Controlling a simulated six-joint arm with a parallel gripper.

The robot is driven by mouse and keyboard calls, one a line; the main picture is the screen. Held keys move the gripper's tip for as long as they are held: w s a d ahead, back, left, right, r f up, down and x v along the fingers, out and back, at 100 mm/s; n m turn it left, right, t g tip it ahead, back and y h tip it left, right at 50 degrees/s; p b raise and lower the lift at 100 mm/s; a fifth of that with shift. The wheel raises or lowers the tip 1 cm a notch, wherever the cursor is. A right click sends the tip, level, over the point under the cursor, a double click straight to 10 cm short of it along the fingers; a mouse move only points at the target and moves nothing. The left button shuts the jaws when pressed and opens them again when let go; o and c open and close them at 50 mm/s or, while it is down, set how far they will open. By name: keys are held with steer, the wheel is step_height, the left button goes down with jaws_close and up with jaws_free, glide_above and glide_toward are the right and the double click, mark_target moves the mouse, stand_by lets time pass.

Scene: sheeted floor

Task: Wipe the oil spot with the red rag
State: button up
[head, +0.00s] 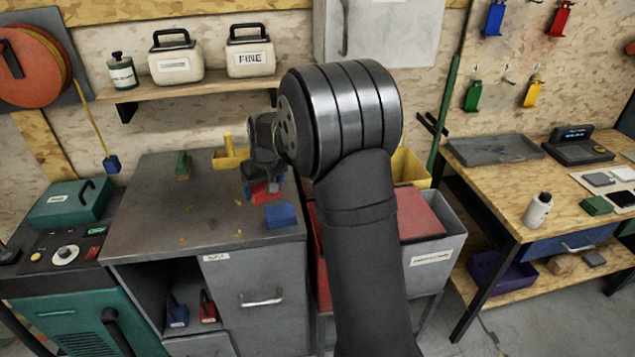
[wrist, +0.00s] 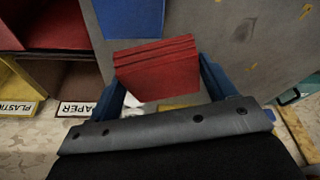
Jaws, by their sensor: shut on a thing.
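The red rag (wrist: 157,72) is a folded, layered block between the two blue fingers of my gripper (wrist: 160,82) in the wrist view. My gripper is shut on it. In the head view the rag (head: 262,193) shows below my gripper (head: 260,183), over the right part of the grey cabinet top (head: 215,185); I cannot tell whether it touches the surface. A blue folded block (head: 281,215) lies just beside it, near the right front edge. Small yellowish marks (head: 183,240) are scattered on the top. I cannot tell which mark is the oil spot; my arm hides part of the scene.
A green block (head: 182,165) and a yellow tray (head: 231,158) stand at the back of the cabinet top. Its middle and left are mostly clear. Bins with a red lid (head: 420,215) stand to the right, and a wooden workbench (head: 500,180) beyond them.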

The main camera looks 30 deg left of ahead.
mark_target(209, 230)
steer(key=s+a+n+g, duration=0.1)
steer(key=s+a+n, duration=0.1)
steer(key=s+a, duration=0.35)
steer(key=s+a+n, duration=0.2)
steer(key=s+a, duration=0.1)
steer(key=s, duration=0.5)
steer(key=shift+s+f, duration=0.15)
steer(key=shift+f, duration=3.05)
steer(key=shift+w+a+f, duration=0.45)
steer(key=shift+a+f, duration=0.05)
steer(key=shift+f, duration=0.05)
steer(key=shift+c, duration=0.7)
steer(key=shift+w+a, duration=1.05)
steer(key=s+d, duration=0.2)
steer(key=s, duration=0.1)
steer(key=shift+d, duration=0.4)
step_height(209, 230, up, 8)
steer(key=shift+w+d, duration=0.1)
steer(key=shift+d, duration=0.05)
